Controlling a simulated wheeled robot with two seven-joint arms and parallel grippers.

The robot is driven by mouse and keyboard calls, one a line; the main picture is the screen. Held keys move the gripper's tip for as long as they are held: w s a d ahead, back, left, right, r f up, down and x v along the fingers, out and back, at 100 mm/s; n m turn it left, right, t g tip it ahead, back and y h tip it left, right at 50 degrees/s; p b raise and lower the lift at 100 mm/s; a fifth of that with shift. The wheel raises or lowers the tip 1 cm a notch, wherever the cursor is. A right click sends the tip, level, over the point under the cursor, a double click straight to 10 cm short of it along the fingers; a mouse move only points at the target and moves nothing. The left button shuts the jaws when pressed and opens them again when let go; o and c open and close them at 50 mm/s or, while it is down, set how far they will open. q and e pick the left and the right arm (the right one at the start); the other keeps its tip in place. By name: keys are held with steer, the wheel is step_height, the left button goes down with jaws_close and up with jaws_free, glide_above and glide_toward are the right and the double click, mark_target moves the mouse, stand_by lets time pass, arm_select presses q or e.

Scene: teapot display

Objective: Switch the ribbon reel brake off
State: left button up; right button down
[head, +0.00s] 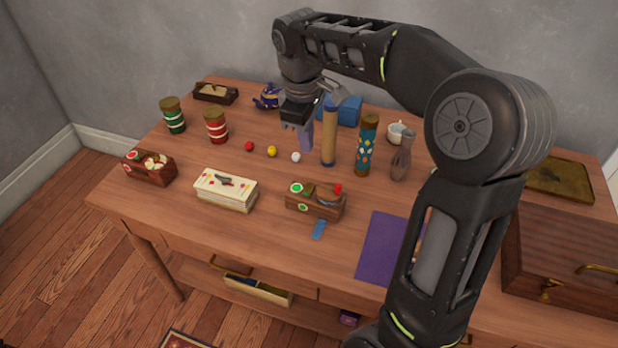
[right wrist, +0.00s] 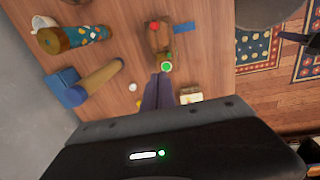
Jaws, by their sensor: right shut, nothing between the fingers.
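The ribbon reel is a wooden block (head: 316,204) near the middle front of the table, with a blue ribbon (head: 319,229) lying in front of it. Green-and-white round faces (head: 296,188) show at its left end, and a red knob (head: 338,189) stands up at its right end. In the right wrist view the block (right wrist: 158,40) shows past my fingertips. Which part is the brake, and its setting, I cannot tell. My right gripper (head: 306,148) is shut and empty, pointing down behind the block and apart from it; its fingers (right wrist: 162,78) also show in the wrist view. My left gripper is out of view.
A tan cylinder (head: 328,135) stands close right of my right gripper, with a patterned blue cylinder (head: 367,147) beyond. Small red, yellow and white balls (head: 272,151) lie to the left. A card stack (head: 225,189) and another wooden block (head: 148,172) stand farther left. A purple mat (head: 383,248) lies right.

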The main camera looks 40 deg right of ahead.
mark_target(311, 188)
steer(key=f, duration=0.4)
steer(key=d+f, duration=0.1)
steer(key=f, duration=0.4)
steer(key=w+f, duration=0.1)
steer(key=f, duration=0.3)
steer(key=shift+d+f, duration=0.25)
steer(key=shift+f, duration=0.1)
steer(key=shift+f, duration=0.15)
steer(key=shift+d+f, duration=0.15)
steer(key=shift+f, duration=0.05)
steer(key=shift+s, duration=0.15)
steer(key=shift+s+a, duration=0.1)
steer(key=shift+a, duration=0.1)
